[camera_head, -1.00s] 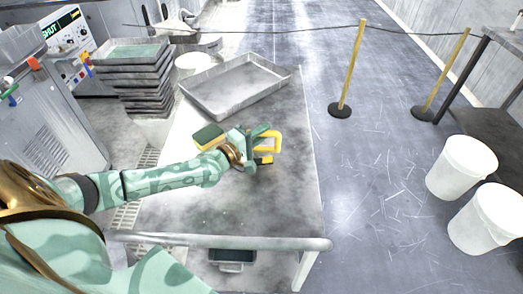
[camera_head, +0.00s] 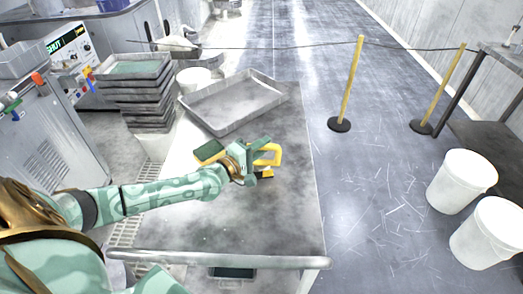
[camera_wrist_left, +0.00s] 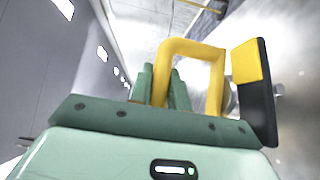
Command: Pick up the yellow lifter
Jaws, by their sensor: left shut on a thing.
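The yellow lifter (camera_head: 273,149) is a squarish yellow handle at the middle of the metal table, with a dark part below it. In the left wrist view the lifter (camera_wrist_left: 190,49) shows its looped handle, and a black plate with a yellow block stands on the right. My left gripper (camera_head: 252,160) is shut on the near side of the handle. In the left wrist view its green fingers (camera_wrist_left: 161,88) are close together at the handle's left leg. I cannot tell if the lifter is clear of the table. My right gripper is not in view.
A green and yellow sponge (camera_head: 209,151) lies left of the gripper. A shallow grey tray (camera_head: 213,128) sits at the table's back, with stacked trays (camera_head: 135,98) to its left. The table (camera_head: 277,218) is bare in front. Yellow posts (camera_head: 350,85) and white buckets (camera_head: 462,180) stand right.

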